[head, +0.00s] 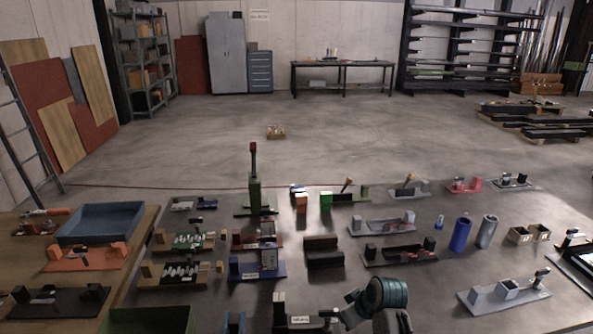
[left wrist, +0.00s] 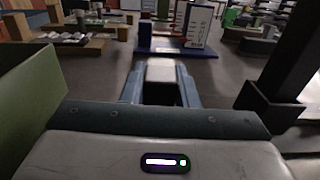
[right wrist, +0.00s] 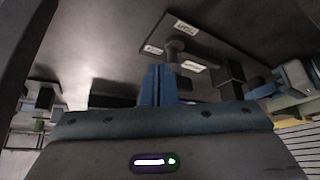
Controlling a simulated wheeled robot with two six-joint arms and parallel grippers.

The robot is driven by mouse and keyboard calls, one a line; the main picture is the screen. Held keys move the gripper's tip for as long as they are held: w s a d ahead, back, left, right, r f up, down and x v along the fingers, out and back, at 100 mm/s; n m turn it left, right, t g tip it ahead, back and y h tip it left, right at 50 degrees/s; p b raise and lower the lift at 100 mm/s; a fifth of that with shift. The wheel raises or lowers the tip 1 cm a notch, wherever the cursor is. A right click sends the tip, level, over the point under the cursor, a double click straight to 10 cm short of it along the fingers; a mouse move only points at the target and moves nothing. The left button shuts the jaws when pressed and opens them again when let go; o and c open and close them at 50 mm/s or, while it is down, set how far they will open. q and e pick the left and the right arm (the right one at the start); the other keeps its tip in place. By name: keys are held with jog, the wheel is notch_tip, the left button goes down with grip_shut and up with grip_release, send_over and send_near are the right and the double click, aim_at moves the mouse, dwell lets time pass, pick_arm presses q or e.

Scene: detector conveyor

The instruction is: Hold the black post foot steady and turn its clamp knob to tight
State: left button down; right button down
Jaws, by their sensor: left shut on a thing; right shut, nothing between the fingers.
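The black post foot (head: 307,327) lies at the bottom middle of the head view, partly cut off. In the right wrist view its dark plate (right wrist: 215,50) carries white labels, one reading TIGHT, and a dark clamp knob (right wrist: 177,46) with a short arm. My left gripper (head: 236,322) shows at the foot's left. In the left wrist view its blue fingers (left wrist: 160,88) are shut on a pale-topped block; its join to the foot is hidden. My right gripper (right wrist: 160,84) is shut and empty, its fingertips close to the knob; contact is unclear.
A blue fixture (head: 247,275) stands behind the foot, with a dark brown block (head: 323,252) to its right. A green bin (head: 150,318) is left of my left gripper. A tall black part (left wrist: 292,50) rises close on the right in the left wrist view.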

jog(key=shift+w+a, duration=0.3)
jog(key=shift+a, duration=0.25)
dwell(1.1)
jog(key=shift+s+a, duration=0.25)
jog(key=shift+s, duration=0.1)
jog(key=shift+s+a, duration=0.15)
jog(key=shift+a, duration=0.05)
jog(key=shift+s+a, duration=0.25)
jog(key=shift+a, duration=0.15)
jog(key=shift+a, duration=0.2)
jog(key=shift+s, duration=0.15)
dwell(0.4)
